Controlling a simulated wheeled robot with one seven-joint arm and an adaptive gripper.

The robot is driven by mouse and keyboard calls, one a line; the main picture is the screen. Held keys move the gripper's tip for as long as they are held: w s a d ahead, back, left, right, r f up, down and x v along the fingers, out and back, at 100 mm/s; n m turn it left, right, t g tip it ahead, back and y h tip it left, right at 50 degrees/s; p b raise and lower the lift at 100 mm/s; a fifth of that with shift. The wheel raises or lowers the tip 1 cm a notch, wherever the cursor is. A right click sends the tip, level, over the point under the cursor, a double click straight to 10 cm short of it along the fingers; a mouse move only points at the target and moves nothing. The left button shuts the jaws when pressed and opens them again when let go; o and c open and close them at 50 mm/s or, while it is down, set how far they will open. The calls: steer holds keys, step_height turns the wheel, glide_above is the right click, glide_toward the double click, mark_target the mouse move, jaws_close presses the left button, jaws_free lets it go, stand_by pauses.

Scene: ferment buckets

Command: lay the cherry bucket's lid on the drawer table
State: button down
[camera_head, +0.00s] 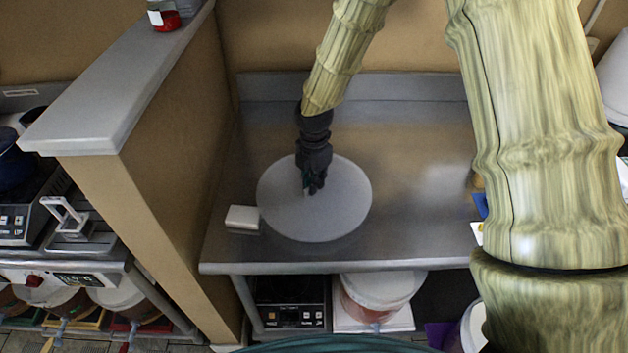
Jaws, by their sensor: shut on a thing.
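A round, pale grey-white lid (345,205) is over the metal table (420,235), lying flat or nearly flat. My gripper (308,190) comes down on it from above, left of its middle, and is shut on it. The fingertips are dark and small, so the exact grip is hard to see. I cannot tell whether the lid touches the tabletop or is just above it. No drawer shows, and no label in view tells which bucket is the cherry one.
A small white block (243,219) sits at the lid's left edge. A tan partition (165,170) with a grey ledge (120,85) bounds the left. A reddish bucket (368,307) with a white top stands below the table's front edge.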

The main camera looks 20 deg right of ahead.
steer(key=shift+f, duration=0.55)
steer(key=c, duration=1.5)
jaws_free()
steer(key=shift+c, duration=0.2)
steer(key=shift+r, duration=0.15)
step_height(320, 180, up, 13)
steer(key=b, duration=0.3)
